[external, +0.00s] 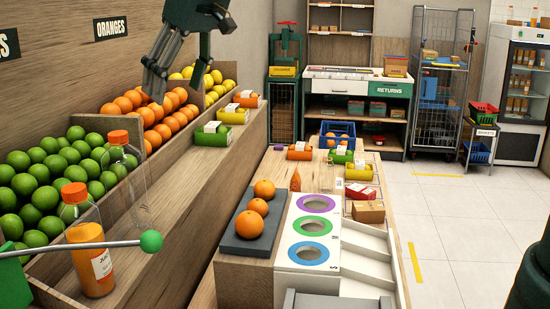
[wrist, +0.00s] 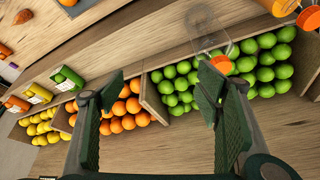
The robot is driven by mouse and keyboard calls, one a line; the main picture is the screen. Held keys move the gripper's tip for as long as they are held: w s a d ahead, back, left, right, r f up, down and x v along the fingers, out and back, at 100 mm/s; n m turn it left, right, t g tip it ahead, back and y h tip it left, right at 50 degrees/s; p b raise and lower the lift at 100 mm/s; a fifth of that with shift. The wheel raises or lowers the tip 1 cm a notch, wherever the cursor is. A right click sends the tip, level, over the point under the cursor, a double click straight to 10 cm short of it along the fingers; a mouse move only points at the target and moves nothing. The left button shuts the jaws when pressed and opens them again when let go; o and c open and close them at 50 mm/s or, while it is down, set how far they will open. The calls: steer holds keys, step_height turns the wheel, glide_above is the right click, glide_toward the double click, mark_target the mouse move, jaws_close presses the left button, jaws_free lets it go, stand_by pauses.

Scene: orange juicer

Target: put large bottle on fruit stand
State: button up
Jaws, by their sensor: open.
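A tall clear bottle with an orange cap (external: 118,136) stands upright on the ledge in front of the limes; it also shows in the wrist view (wrist: 207,38). A second bottle, filled with orange juice (external: 90,245), stands nearer the external camera, partly hidden by a rod with a green ball. I cannot tell for certain which is the large bottle. The wooden fruit stand (external: 215,150) holds limes, oranges and lemons in sections. My gripper (external: 157,88) is open and empty, above the oranges; in the wrist view its fingers (wrist: 160,90) are spread wide over the fruit.
To the right, a counter has a dark board (external: 240,247) with oranges and a white panel with coloured rings (external: 312,227). A blue crate (external: 338,134) stands further back.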

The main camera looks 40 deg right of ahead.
steer(key=s+d+m+t, duration=0.1)
steer(key=s+d, duration=0.3)
steer(key=d, duration=1.4)
steer(key=s+d+m, duration=0.1)
steer(key=s+d, duration=0.2)
steer(key=d, duration=1.6)
steer(key=s+d+f+m+t+h, duration=0.1)
steer(key=s+d+f, duration=0.5)
steer(key=s+d, duration=0.3)
steer(key=s+d+f, duration=0.6)
steer(key=s+d, duration=0.4)
steer(key=d, duration=0.3)
steer(key=shift+s+m+t+h, duration=0.15)
steer(key=shift+m+t+h, duration=0.25)
